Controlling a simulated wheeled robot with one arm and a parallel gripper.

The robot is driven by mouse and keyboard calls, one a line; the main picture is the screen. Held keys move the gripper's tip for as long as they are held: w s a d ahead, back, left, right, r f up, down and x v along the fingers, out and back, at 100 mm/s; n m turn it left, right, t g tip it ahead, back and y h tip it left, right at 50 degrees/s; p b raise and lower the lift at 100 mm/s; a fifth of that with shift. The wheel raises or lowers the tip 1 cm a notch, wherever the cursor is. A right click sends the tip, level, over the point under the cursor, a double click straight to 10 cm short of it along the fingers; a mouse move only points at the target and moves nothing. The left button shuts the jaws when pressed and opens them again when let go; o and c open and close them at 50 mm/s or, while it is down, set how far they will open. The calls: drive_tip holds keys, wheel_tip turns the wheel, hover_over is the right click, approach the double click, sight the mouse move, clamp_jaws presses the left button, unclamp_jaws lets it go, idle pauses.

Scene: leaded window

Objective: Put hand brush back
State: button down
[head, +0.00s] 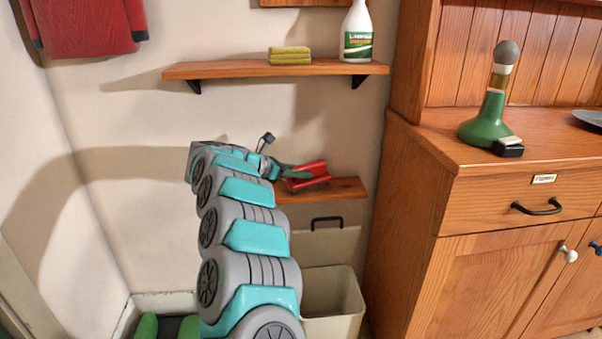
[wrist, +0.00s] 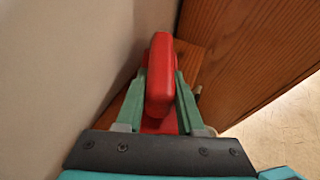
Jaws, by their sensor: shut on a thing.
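The red hand brush (head: 313,170) is at the lower wooden shelf (head: 347,188) in the head view. My gripper (head: 295,173) reaches it from the left, its green fingers shut on the brush. In the wrist view the brush's rounded red end (wrist: 160,62) stands between the two fingers (wrist: 163,85), with a fingertip on each side. The shelf shows behind and beneath it in the wrist view (wrist: 190,57). I cannot tell whether the brush touches the shelf. My arm hides the shelf's left part.
An upper shelf (head: 225,69) holds yellow sponges (head: 290,55) and a spray bottle (head: 357,32). A pale bin (head: 335,300) stands open below the lower shelf. A wooden cabinet (head: 410,190) closes off the right side. The wall (wrist: 65,60) is close at the left in the wrist view.

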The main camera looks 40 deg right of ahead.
drive_tip(key=c, duration=0.5)
unclamp_jaws()
drive_tip(key=shift+r, duration=0.1)
drive_tip(key=shift+b+v, duration=0.75)
drive_tip(key=shift+v, duration=5.25)
